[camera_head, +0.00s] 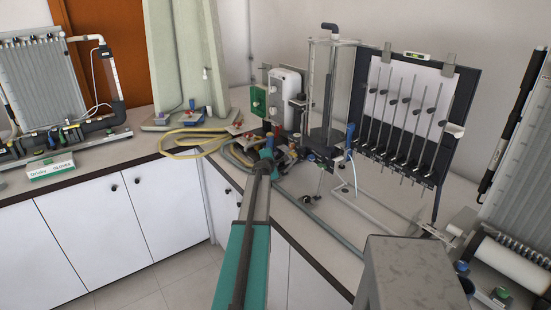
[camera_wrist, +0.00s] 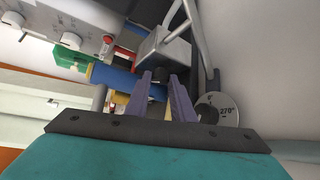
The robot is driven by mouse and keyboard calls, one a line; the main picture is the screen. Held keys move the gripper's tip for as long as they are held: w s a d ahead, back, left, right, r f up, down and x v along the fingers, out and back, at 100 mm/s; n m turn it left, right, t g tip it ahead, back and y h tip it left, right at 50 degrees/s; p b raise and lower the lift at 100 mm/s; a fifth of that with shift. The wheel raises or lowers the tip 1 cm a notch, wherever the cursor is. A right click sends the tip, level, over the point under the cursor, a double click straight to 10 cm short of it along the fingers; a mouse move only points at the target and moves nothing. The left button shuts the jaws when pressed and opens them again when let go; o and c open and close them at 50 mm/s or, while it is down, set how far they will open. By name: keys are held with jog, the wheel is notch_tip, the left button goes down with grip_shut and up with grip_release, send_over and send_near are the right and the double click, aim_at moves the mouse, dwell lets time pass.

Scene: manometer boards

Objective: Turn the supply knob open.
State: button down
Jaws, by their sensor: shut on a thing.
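My gripper (camera_wrist: 163,82) shows in the wrist view with its two grey-purple fingers a small gap apart. They are shut on a small dark part between the fingertips, which looks like the supply knob (camera_wrist: 158,89); the fingers hide much of it. A white round dial (camera_wrist: 220,108) marked 0° and 270° is just right of the right finger. A blue cylinder (camera_wrist: 116,79) lies left of the left finger. In the head view my gripper (camera_head: 267,150) is at the bench fittings, and the knob cannot be made out there.
A grey box (camera_wrist: 163,47) is just beyond the fingertips. In the head view, a manometer board (camera_head: 403,110) stands to the right, a yellow hose (camera_head: 190,137) lies to the left, and a grey pipe (camera_head: 318,222) runs along the bench. Floor (camera_head: 165,275) shows before the cabinets.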

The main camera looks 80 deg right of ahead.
jog(key=shift+r+n+y+p, duration=0.3)
jog(key=shift+y+p, duration=0.1)
jog(key=shift+p, duration=1.1)
jog(key=shift+f, duration=0.2)
jog(key=c, duration=1.8)
grip_release()
jog(key=shift+b+v, duration=0.8)
jog(key=shift+v, duration=2.25)
jog(key=b+v, duration=0.2)
jog(key=v, duration=0.5)
jog(key=shift+w+a+r, duration=0.2)
jog(key=shift+w+a, duration=0.05)
jog(key=shift+w, duration=0.05)
